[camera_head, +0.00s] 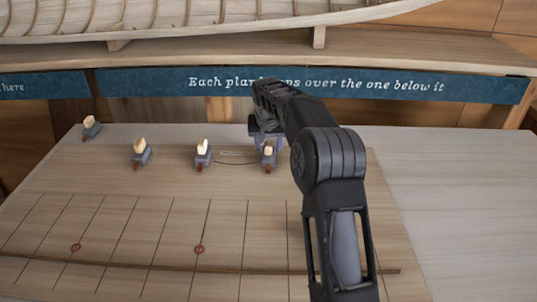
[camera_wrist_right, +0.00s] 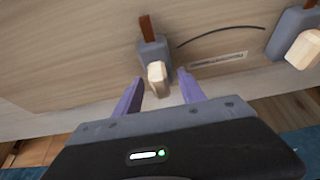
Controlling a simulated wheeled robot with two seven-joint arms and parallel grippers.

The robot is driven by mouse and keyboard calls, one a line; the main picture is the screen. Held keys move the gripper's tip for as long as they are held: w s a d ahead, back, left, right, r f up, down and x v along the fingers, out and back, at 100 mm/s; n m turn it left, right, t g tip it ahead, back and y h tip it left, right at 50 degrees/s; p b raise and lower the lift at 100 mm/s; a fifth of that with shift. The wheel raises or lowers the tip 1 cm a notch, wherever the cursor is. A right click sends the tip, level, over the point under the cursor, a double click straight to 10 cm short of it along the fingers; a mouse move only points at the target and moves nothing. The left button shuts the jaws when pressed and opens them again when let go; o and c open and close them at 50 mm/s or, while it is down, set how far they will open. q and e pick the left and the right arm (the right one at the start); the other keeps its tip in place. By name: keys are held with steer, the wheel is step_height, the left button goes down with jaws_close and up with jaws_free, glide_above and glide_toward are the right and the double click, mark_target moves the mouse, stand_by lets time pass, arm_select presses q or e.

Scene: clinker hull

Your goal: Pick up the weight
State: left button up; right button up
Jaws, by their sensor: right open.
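Several small grey weights with pale wooden tops and reddish-brown tabs stand on the pale board. The rightmost weight (camera_head: 268,156) is below my right gripper (camera_head: 262,140), which partly covers its surroundings in the head view. In the right wrist view, this weight (camera_wrist_right: 152,52) lies just ahead of the open purple fingers of my right gripper (camera_wrist_right: 160,90), its pale top near the gap between their tips. Nothing is held. A second weight (camera_wrist_right: 290,32) shows at the right edge of that view. My left gripper is not in view.
Other weights stand to the left: one near (camera_head: 203,155), one further left (camera_head: 140,153) and one at the far left (camera_head: 91,128). A thin dark curve and a small label (camera_wrist_right: 218,60) lie beside the rightmost weight. A wooden batten (camera_head: 150,264) crosses the lined board. A blue sign strip (camera_head: 480,90) and hull stand behind.

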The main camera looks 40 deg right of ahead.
steer(key=shift+c, duration=0.4)
jaws_close()
steer(key=shift+r, duration=0.1)
stand_by(0.4)
